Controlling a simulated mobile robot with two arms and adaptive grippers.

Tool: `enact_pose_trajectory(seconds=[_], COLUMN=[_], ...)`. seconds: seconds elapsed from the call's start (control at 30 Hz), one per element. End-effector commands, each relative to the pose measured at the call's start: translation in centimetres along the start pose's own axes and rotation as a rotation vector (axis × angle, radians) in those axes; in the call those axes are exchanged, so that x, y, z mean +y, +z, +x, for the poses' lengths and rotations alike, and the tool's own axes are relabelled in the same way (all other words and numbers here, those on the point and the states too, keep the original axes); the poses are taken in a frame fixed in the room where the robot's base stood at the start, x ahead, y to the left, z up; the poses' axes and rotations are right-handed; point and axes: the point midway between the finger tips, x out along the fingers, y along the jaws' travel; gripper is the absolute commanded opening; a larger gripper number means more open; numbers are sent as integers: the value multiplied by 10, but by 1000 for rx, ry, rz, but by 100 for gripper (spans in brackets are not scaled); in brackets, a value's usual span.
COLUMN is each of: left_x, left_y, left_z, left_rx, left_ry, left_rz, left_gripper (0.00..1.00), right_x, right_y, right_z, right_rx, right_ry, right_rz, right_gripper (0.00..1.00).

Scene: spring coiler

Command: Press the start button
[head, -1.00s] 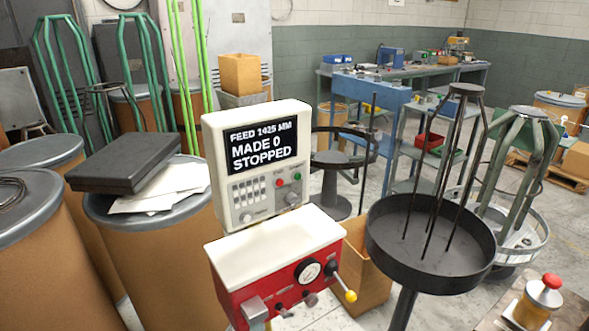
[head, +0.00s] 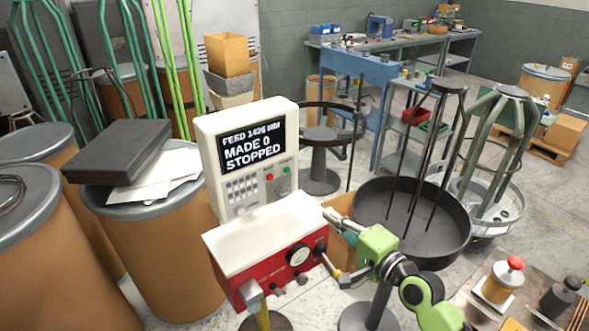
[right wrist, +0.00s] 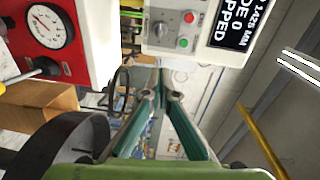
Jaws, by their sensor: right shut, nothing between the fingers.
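The white control box (head: 213,137) carries a screen (head: 250,145) reading FEED 1425 MM, MADE 0, STOPPED. Below the screen are a red button (head: 270,177) and a green button (head: 287,170); their labels are too small to read. In the right wrist view the box appears turned sideways, with the red button (right wrist: 189,18) and green button (right wrist: 183,42) clear. My right gripper (head: 328,213) is shut and empty, to the right of and below the buttons, apart from the box. Its teal fingers also show in the right wrist view (right wrist: 165,94). My left gripper is out of view.
The red and white machine base (head: 262,245), with a gauge (head: 299,254) and a yellow-tipped lever, stands below the box, close to my right gripper. A black round tray (head: 440,245) stands to the right. Cardboard drums (head: 160,250) fill the left.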

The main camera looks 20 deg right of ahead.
Motion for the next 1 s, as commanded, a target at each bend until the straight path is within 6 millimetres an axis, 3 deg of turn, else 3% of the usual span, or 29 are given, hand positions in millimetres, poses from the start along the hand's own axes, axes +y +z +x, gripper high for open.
enact_pose_trajectory(seconds=[0.03,0.17,0.63,0.77,1.0], left_x=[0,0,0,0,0], left_y=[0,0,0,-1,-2], left_z=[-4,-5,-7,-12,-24], left_rx=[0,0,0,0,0], left_ry=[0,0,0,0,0], left_rz=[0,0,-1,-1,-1], left_gripper=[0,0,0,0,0], right_x=[-20,-41,-45,-48,-51], right_y=[3,8,9,9,10], right_z=[-2,-5,-1,14,59], right_rx=[-12,-31,-32,-32,-31], right_ry=[-26,-60,-66,-66,-66], right_rz=[17,46,51,52,51], right_gripper=[0,0,0,0,0])
